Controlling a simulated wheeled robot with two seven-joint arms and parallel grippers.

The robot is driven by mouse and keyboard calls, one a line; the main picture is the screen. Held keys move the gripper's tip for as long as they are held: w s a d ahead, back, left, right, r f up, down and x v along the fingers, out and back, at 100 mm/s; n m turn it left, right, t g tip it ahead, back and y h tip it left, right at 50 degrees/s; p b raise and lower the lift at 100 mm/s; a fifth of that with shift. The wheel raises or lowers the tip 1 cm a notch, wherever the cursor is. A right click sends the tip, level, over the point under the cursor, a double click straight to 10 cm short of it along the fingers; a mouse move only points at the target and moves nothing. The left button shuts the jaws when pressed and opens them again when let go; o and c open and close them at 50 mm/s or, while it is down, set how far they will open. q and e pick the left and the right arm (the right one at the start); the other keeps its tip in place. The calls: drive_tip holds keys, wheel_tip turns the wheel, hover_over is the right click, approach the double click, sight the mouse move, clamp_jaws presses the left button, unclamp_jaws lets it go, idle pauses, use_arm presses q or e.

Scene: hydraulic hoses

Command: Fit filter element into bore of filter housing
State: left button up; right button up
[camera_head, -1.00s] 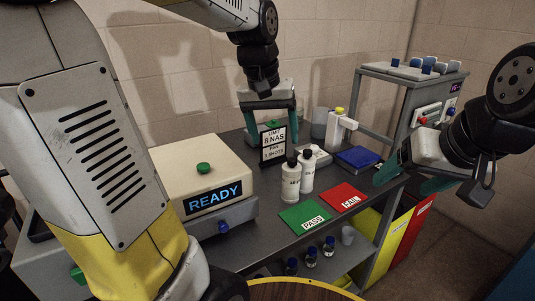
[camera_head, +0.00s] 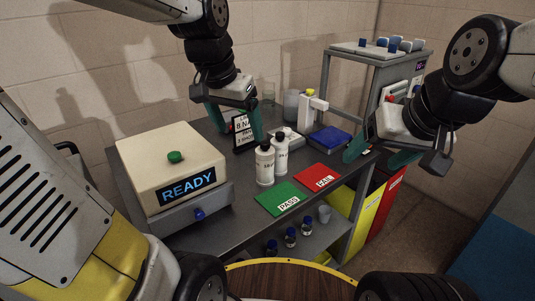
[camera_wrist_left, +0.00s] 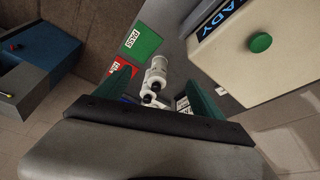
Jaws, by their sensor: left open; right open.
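I cannot make out a filter element or a filter housing with a bore in any view. Two white bottles with black caps, a front one (camera_head: 265,165) and a rear one (camera_head: 281,155), stand upright on the grey bench (camera_head: 236,210). My left gripper (camera_head: 236,124) is open and empty, pointing down behind the bottles near a small black-framed sign (camera_head: 243,134), which a finger partly hides. In the left wrist view the bottles (camera_wrist_left: 158,72) show between the spread green fingers, apart from them. My right gripper (camera_head: 378,158) is open and empty at the bench's right end.
A cream machine (camera_head: 170,165) reading READY fills the bench's left. A blue box (camera_head: 330,139) and white dispenser (camera_head: 309,115) stand behind. Several vials (camera_head: 291,237) sit on the lower shelf.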

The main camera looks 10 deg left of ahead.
use_arm(q)
drive_tip(key=w+d+f+m+g, duration=0.2)
drive_tip(key=w+f+m, duration=0.15)
drive_tip(key=w, duration=0.45)
drive_tip(key=m+g+y, duration=0.1)
drive_tip(key=m+g, duration=0.1)
hover_over(265, 154)
drive_tip(key=w, duration=0.1)
drive_tip(key=shift+n, duration=0.25)
wheel_tip(265, 154, down, 5)
drive_tip(key=shift+w+a+f, duration=0.15)
drive_tip(key=shift+f, duration=0.05)
drive_tip(key=shift+w+f, duration=0.2)
drive_tip(key=shift+f, duration=0.4)
drive_tip(key=f, duration=0.7)
drive_tip(key=shift+w, duration=0.25)
drive_tip(key=shift+c, duration=0.2)
clamp_jaws()
drive_tip(key=shift+r, duration=0.1)
